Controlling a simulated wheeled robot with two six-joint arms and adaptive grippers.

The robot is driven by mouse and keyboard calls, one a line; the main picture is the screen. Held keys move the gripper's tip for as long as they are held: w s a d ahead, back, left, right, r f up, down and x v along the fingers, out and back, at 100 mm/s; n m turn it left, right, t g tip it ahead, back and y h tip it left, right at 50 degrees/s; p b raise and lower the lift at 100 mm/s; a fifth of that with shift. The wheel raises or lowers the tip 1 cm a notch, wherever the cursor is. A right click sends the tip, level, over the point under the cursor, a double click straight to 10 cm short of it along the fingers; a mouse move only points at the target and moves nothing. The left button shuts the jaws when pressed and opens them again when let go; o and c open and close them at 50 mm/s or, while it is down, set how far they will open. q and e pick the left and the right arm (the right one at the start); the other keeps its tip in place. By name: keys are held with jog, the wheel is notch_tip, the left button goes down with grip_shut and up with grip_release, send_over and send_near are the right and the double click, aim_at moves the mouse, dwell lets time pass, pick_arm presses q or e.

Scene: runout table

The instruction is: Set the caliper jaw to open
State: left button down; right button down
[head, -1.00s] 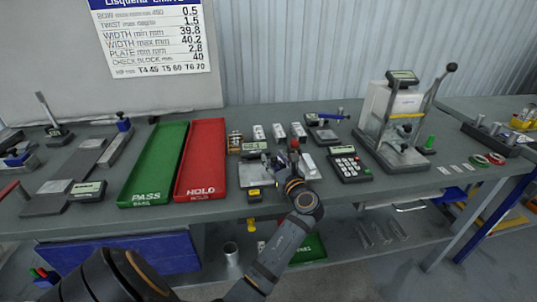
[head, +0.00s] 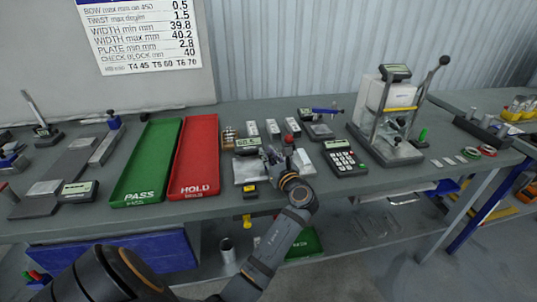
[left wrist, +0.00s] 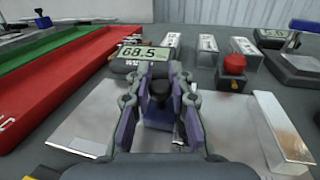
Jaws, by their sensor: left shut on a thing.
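The caliper shows as a flat silver plate (head: 249,170) with a small display (head: 246,143) behind it, on the bench in the head view. In the left wrist view its display (left wrist: 145,53) reads 68.5. A blue block with a black knob (left wrist: 160,90), which looks like the caliper jaw, stands between my fingers. My left gripper (left wrist: 160,82) is shut on this knob, one finger on each side. In the head view my left gripper (head: 271,154) is small and hides most of the jaw. My right gripper is in neither view.
A red button (left wrist: 233,72) on a dark base and a silver block (left wrist: 283,125) stand right of the gripper. The red HOLD tray (head: 196,160) and green PASS tray (head: 148,165) lie left. A calculator-like keypad (head: 344,158) and a lever press (head: 388,115) stand right.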

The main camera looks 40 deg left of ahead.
pick_arm(q)
jog(key=s+a+p, duration=0.1)
jog(key=s+p, duration=0.1)
jog(key=p, duration=0.1)
jog(key=shift+s+a+r, duration=0.1)
jog(key=shift+a+r, duration=0.15)
jog(key=shift+a, duration=0.15)
jog(key=shift+s+a+f, duration=0.15)
jog(key=shift+s+a, duration=0.05)
jog(key=shift+a, duration=0.05)
jog(key=shift+w+f, duration=0.1)
jog(key=shift+f, duration=0.2)
jog(key=c, duration=1.6)
grip_release()
jog(key=o, duration=0.4)
jog(key=shift+s+r, duration=0.2)
jog(key=shift+s, duration=0.1)
jog(key=shift+o, duration=0.2)
jog(key=shift+w, duration=0.1)
